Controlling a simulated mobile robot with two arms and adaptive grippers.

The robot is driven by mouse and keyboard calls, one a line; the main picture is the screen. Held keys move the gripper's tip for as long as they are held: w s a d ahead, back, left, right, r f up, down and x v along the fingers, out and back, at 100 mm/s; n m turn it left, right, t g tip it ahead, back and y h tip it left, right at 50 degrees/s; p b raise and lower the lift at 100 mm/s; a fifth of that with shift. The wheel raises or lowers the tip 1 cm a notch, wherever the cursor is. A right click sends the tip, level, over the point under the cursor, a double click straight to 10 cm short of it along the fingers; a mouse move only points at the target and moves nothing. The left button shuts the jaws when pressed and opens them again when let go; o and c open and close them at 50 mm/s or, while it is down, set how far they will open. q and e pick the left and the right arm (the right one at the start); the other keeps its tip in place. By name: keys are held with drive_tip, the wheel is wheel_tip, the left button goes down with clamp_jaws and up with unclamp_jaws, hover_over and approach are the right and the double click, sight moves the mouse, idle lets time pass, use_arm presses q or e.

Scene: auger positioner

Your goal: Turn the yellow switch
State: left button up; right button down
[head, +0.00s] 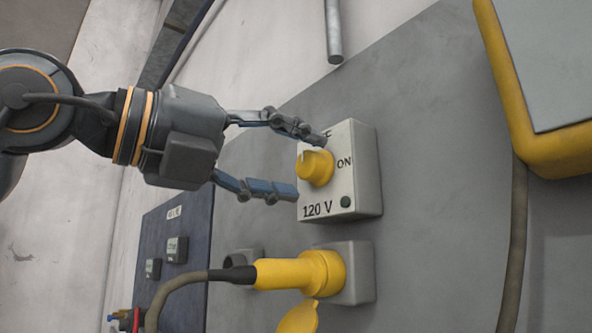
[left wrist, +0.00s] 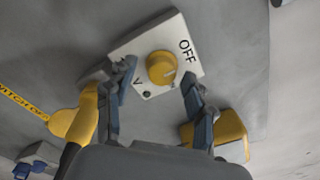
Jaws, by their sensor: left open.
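The yellow switch (head: 315,168) is a round knob on the face of a white box (head: 345,205) marked ON and 120 V. In the left wrist view the knob (left wrist: 161,68) shows beyond my fingertips, with OFF written to its right. My left gripper (head: 308,163) comes in from the left and is open. Its two fingers lie above and below the knob in the head view, and to either side of it in the left wrist view (left wrist: 160,80). Whether a finger touches the knob or box I cannot tell. My right gripper is not in view.
A yellow plug (head: 290,273) with a cable sits in a grey socket just below the switch box. A yellow flap (head: 298,317) hangs under it. A dark panel (head: 170,255) is at lower left. A yellow-edged case (head: 525,130) stands at upper right. Bare grey panel lies between.

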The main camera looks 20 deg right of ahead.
use_arm(q)
drive_tip(key=shift+d, duration=0.2)
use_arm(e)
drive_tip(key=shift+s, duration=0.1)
use_arm(q)
drive_tip(key=shift+s, duration=0.1)
drive_tip(key=shift+c, duration=0.2)
drive_tip(key=shift+a, duration=0.1)
clamp_jaws()
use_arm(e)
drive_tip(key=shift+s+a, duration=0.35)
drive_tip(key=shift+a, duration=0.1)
